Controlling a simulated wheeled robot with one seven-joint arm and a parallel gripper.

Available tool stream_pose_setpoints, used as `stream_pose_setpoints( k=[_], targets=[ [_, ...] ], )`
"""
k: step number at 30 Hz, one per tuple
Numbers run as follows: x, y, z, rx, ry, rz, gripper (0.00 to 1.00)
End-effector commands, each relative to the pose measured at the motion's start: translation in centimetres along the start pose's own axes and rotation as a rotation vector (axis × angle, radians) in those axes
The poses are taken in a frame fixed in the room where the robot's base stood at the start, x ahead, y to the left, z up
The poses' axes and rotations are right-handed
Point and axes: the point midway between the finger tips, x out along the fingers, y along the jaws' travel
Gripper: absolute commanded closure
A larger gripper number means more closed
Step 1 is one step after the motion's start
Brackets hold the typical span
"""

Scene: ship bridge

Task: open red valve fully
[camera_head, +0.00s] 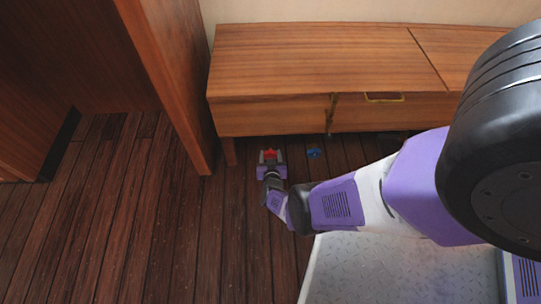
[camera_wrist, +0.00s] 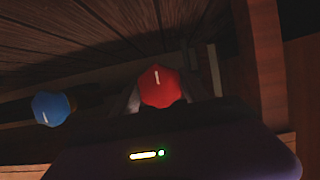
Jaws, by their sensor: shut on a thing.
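The red valve (camera_head: 269,154) is low under the wooden cabinet's front edge, at my gripper's tip. In the wrist view the red valve (camera_wrist: 160,87) is a faceted red knob with a short white mark near its top, pointing roughly up. My gripper (camera_head: 270,160) reaches down to it, and its dark fingers (camera_wrist: 158,100) are on either side of the knob, shut on it. The lower part of the knob and the fingertips are partly hidden by the gripper body.
A blue valve (camera_head: 313,153) is just right of the red one; it also shows in the wrist view (camera_wrist: 51,108) at left, with a white mark. The wooden cabinet (camera_head: 300,60) overhangs both. A wooden post (camera_head: 172,80) stands close on the left. The plank floor (camera_head: 130,230) is clear.

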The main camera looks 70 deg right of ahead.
Motion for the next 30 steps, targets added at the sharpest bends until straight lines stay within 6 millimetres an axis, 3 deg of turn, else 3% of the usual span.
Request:
stream_pose_setpoints(
  k=[1, 3, 4, 15, 30],
  targets=[
    [0.0, 0.0, 0.1, -0.003, -0.001, -0.001, 0.44],
    [0.0, 0.0, 0.1, -0.002, 0.0, -0.001, 0.3],
    [0.0, 0.0, 0.1, -0.002, 0.0, -0.001, 0.28],
    [-0.4, 0.0, -0.1, -0.001, -0.001, -0.002, 0.28],
    [-7.0, 0.0, -0.2, -0.003, -0.002, -0.004, 0.28]
  ],
)
